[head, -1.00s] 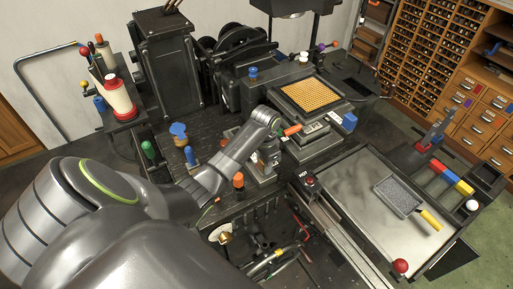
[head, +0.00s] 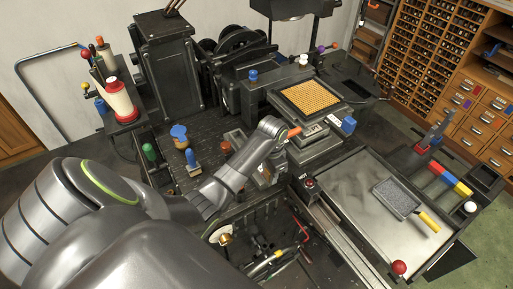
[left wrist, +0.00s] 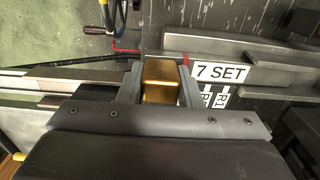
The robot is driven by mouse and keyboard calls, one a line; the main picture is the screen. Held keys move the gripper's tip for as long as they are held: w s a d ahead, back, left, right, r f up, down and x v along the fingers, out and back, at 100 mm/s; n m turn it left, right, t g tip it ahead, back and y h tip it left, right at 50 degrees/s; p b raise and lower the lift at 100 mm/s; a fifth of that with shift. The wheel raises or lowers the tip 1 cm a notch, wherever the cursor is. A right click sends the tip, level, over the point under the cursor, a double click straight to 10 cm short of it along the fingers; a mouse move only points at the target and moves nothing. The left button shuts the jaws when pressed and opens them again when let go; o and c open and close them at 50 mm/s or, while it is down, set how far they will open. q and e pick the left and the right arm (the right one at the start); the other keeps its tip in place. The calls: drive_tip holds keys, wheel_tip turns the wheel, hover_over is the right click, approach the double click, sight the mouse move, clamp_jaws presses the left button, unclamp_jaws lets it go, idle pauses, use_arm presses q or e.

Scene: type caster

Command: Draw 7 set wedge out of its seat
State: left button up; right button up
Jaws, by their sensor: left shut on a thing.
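The 7 set wedge shows as a brass-coloured block (left wrist: 160,80) between the two fingers of my left gripper (left wrist: 161,88) in the left wrist view. The fingers are shut on it, one on each side. A white "7 SET" label (left wrist: 220,73) is just right of the fingers. In the head view my left gripper (head: 268,172) is low beside the caster's front; my wrist and forearm largely hide it and the wedge. I cannot tell how far the wedge sits in its seat. My right gripper is not in view.
A grey plate (head: 357,205) with a red knob (head: 400,267) lies to the right. The machine with an orange grid (head: 313,94) stands behind. A blue-handled tool (head: 193,160) stands left of my forearm. Open tool racks (head: 265,235) lie in front.

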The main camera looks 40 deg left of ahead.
use_arm(q)
drive_tip(key=shift+s+d, duration=0.25)
drive_tip(key=shift+d, duration=0.25)
drive_tip(key=o, duration=1.2)
